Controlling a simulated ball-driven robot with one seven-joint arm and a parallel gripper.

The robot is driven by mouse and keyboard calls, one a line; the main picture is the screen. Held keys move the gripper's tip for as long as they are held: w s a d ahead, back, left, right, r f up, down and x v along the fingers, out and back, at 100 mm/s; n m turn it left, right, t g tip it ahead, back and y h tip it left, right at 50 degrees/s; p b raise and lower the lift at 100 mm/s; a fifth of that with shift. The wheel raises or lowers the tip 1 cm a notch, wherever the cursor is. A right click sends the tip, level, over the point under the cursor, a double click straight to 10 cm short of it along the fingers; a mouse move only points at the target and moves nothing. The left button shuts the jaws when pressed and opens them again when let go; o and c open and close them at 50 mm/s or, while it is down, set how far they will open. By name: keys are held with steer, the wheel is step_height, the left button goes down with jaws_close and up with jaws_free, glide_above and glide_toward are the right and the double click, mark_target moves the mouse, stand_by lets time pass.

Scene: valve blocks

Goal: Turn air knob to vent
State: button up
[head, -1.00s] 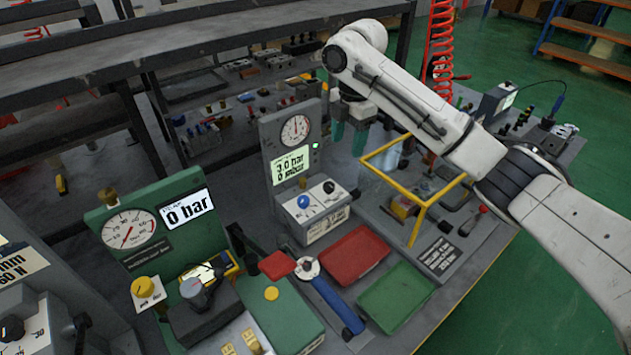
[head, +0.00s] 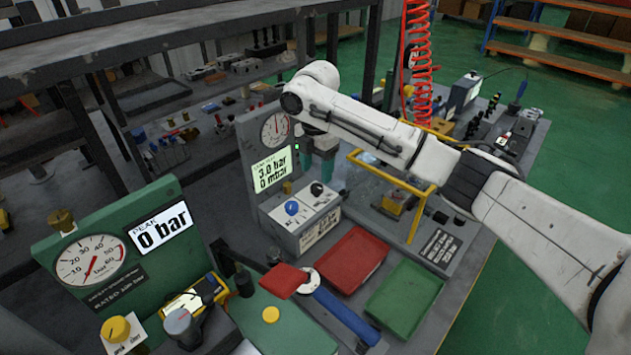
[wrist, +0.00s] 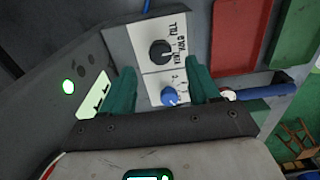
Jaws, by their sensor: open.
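The grey test block with a gauge and a display reading 3.0 bar and 0 mbar carries a knob box (head: 304,226). A blue knob (head: 291,207) and a black knob (head: 316,189) sit on its top; I cannot tell by label which is the air knob. In the wrist view the black knob (wrist: 160,53) has a pointer mark and printed lettering too small to read surely; the blue knob (wrist: 169,97) is nearer. My gripper (head: 315,162) is open and empty, its teal fingers above and behind the box. In the wrist view the fingers (wrist: 162,78) frame the knobs, apart from them.
A red tray (head: 345,287) and a green tray (head: 425,295) lie in front of the box. A yellow frame (head: 425,185) stands right of it. A green block (head: 100,240) with a 0 bar display and yellow and grey knobs stands left. A blue-handled tool lies between.

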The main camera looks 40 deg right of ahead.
mark_target(316, 186)
steer(key=shift+f, duration=2.5)
steer(key=shift+c, duration=0.4)
steer(key=c, duration=1)
steer(key=shift+o, duration=0.2)
steer(key=shift+r+m+p, duration=0.15)
steer(key=shift+m+p, duration=0.25)
steer(key=shift+p, duration=0.25)
steer(key=m+p, duration=0.2)
steer(key=m, duration=0.1)
steer(key=shift+a+p, duration=0.1)
steer(key=shift+p, duration=0.25)
steer(key=m+p, duration=0.3)
steer(key=m, duration=0.1)
steer(key=shift+m, duration=0.4)
steer(key=shift+m+p, duration=0.3)
